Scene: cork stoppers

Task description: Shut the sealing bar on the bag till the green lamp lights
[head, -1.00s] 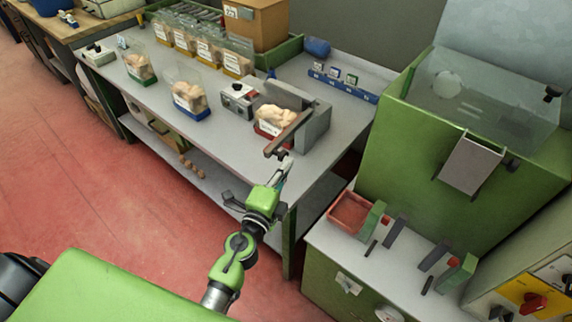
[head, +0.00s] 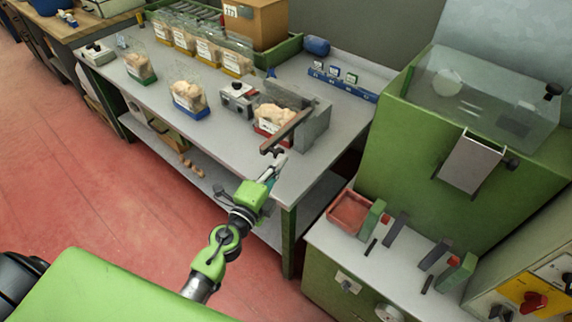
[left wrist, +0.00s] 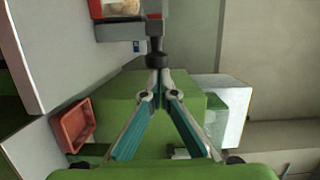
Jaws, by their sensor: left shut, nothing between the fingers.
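The sealer (head: 315,127) is a grey block near the right end of the long bench. Its dark sealing bar (head: 288,132) slants out over the front, raised above the bench, with a dark knob at its free end. A bag (head: 273,113) of pale stoppers with a red base stands beside the bar. My left gripper (head: 274,167) is shut and empty, just below the bar's free end. In the left wrist view its closed fingertips (left wrist: 158,76) are at the dark knob (left wrist: 157,60); I cannot tell whether they touch. I see no lit green lamp. My right gripper is out of view.
A grey box with dark knobs (head: 238,98) and a blue-based bag (head: 188,97) stand left of the sealer. A blue rack (head: 342,86) lies behind it. A green machine (head: 470,150) stands to the right. The bench front is clear.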

